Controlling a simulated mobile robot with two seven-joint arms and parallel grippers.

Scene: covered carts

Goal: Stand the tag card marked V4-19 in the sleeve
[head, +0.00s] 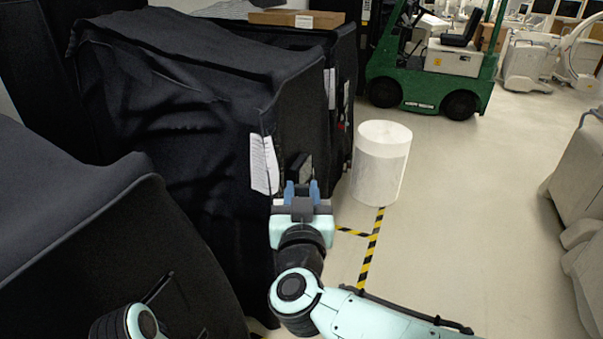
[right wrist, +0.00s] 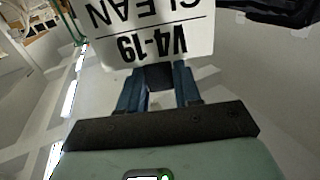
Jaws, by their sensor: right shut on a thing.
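The tag card (right wrist: 150,28) marked V4-19 and CLEAN is white with black print and looks upside down in the right wrist view. My right gripper (right wrist: 158,88) is shut on its edge. In the head view my right gripper (head: 302,190) is in front of the black covered cart (head: 285,110), right of a white printed sheet (head: 264,163) hanging there. A small dark piece (head: 300,168) shows just beyond the fingertips; I cannot tell whether it is the sleeve or the card's back. My left gripper is not in view.
A white cylinder (head: 380,165) stands on the floor right of the cart. Another black covered shape (head: 80,235) fills the lower left. A green forklift (head: 430,75) is at the back. Pale covered things (head: 580,190) stand at the right, with open floor (head: 470,200) between.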

